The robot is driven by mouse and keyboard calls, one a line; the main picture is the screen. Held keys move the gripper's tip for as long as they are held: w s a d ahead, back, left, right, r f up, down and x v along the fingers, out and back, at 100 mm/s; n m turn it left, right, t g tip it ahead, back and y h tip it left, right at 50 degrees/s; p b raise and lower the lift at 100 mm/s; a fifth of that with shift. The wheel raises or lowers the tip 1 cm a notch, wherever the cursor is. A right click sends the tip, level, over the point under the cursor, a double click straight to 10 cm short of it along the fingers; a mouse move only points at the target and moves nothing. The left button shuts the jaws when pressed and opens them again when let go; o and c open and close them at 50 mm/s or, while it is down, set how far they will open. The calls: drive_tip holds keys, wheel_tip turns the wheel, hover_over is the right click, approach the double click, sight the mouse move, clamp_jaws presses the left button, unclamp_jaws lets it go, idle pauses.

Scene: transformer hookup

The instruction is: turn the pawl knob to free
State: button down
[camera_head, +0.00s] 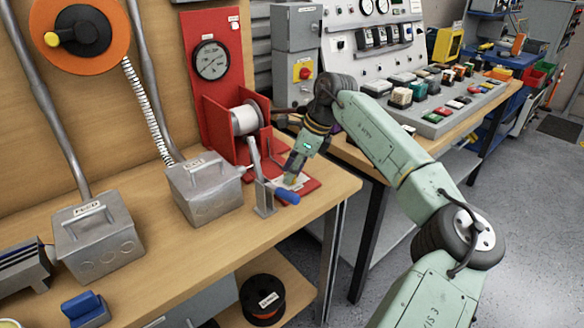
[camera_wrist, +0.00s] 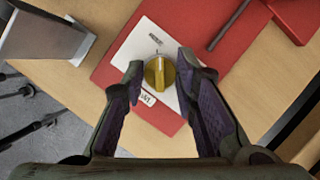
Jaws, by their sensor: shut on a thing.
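The pawl knob (camera_wrist: 159,73) is a round yellow knob with a raised grip bar, seen in the wrist view. It sits on a white plate (camera_wrist: 133,50) on a red base (camera_wrist: 110,72). Its bar runs nearly up and down in the wrist view. My gripper (camera_wrist: 158,76) has a fingertip on each side of the knob and is shut on it. In the head view my gripper (camera_head: 291,178) points down at the plate, and the fingers largely hide the knob there. A small label (camera_wrist: 147,98) lies below the knob; its text is hard to read.
A red stand with a white spool (camera_head: 245,119) and a dial gauge (camera_head: 211,60) rises behind. The bench's right edge is near.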

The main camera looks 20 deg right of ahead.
drive_tip(key=shift+n, duration=0.7)
drive_tip(key=shift+g, duration=0.3)
drive_tip(key=c, duration=1.3)
unclamp_jaws()
